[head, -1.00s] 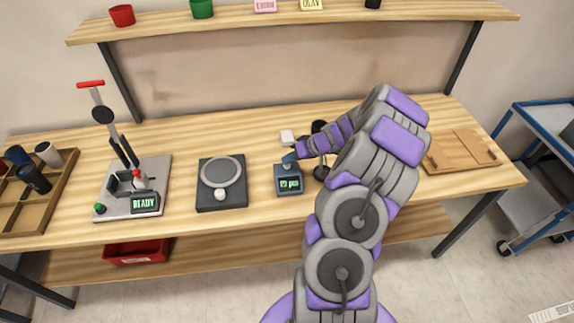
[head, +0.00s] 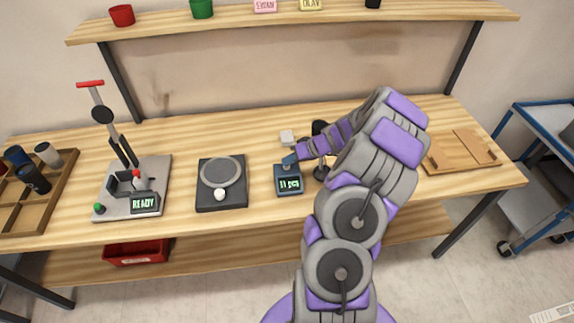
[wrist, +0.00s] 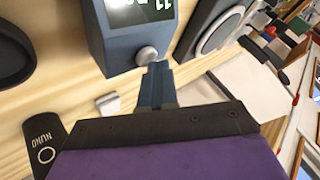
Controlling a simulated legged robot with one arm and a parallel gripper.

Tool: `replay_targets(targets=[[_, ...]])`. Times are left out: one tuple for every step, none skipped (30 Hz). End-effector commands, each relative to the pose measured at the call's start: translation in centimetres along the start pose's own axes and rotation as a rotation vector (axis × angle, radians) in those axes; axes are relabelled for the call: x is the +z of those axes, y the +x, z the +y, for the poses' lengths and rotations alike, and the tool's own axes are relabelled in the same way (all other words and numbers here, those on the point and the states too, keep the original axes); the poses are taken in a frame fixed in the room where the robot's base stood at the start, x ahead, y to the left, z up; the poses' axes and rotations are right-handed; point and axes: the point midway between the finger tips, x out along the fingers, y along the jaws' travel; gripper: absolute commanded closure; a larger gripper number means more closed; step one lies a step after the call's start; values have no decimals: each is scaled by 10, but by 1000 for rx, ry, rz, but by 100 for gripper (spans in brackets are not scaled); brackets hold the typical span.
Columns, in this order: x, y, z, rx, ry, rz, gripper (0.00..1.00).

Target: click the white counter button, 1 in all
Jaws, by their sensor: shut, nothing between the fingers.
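The counter (head: 289,184) is a small dark blue-grey box on the bench, with a lit display that reads 11 pcs. In the wrist view the counter (wrist: 113,47) shows at the top, and its round whitish button (wrist: 147,55) sticks out of the side facing my fingers. My gripper (head: 289,160) is at the counter's back edge, its fingers shut and empty. In the wrist view the blue-grey fingertips (wrist: 158,68) are right beside the button; I cannot tell whether they touch it. In the head view the button is hidden behind my gripper.
A scale-like plate device (head: 221,195) stands left of the counter, and a lever press (head: 133,200) with a READY display stands further left. A small whitish block (head: 287,137) lies behind my gripper. A dark tag marked NUNO (wrist: 42,140) shows in the wrist view. A wooden board (head: 460,150) lies at right.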

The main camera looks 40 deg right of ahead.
Motion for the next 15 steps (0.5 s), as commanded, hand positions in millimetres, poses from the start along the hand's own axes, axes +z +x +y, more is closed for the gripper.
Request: replay_targets(targets=[[0,0,0,0,0,-1,100],[0,-1,-1,0,0,-1,100],[-1,-2,-1,0,0,0,100],[-2,-3,-2,0,0,0,100],[-3,-4,-3,0,-1,0,100],[-4,-5,-4,0,-1,0,100],[-5,-6,-5,0,-2,0,100],[-6,-8,-6,0,-2,0,100],[-7,-9,-7,0,-2,1,100],[-8,-10,-8,0,-2,1,100],[-8,-11,-8,0,-2,1,100],[-9,-12,-9,0,-1,1,100],[-9,-13,-9,0,-1,1,100],[-9,-13,-10,0,0,1,100],[-9,-13,-10,0,0,0,100]])
